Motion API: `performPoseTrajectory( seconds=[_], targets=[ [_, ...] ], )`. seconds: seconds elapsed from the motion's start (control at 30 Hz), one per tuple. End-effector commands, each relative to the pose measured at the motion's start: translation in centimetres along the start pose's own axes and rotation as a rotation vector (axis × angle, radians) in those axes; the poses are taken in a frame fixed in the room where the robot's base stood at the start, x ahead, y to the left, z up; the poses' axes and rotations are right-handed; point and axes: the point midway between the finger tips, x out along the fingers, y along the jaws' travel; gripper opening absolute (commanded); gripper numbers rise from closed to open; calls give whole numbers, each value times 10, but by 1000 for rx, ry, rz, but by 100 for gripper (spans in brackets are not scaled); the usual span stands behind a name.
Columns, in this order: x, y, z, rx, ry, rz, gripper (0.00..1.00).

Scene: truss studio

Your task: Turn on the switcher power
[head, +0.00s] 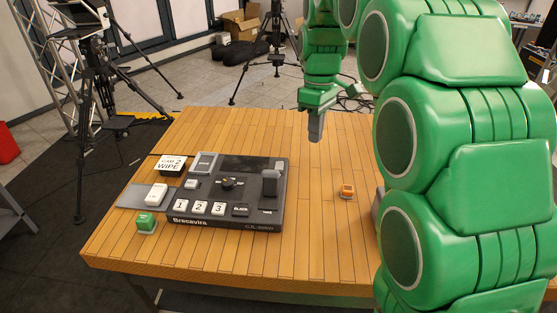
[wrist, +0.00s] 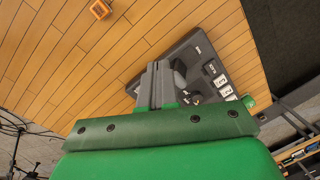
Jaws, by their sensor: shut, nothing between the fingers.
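The switcher (head: 228,192) is a dark console on the wooden table, with white buttons marked 1, 2 and 3, a knob and a lever (head: 270,181) at its right. Which control is its power switch cannot be told. In the wrist view the switcher (wrist: 188,52) is partly hidden behind my gripper (wrist: 153,68). My gripper (head: 316,138) is shut and empty. It hangs above the far part of the table, up and to the right of the switcher, apart from it.
On the table (head: 310,225), a small orange piece (head: 347,191) lies right of the switcher. A green button block (head: 147,222), a grey plate with a white button (head: 156,193) and a "CAM 2 WIPE" sign (head: 171,165) lie left. Tripods stand beyond. The table's middle right is mostly clear.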

Motion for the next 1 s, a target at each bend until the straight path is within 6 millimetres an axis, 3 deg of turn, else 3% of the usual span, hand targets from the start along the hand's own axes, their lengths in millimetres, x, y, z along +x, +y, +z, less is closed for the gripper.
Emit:
performPoseTrajectory(
  seconds=[0.7, 1.0],
  targets=[
    [12, 50, -110, -378, 5, 8, 0],
    [20, 58, -138, -483, 4, 8, 0]
  ],
)
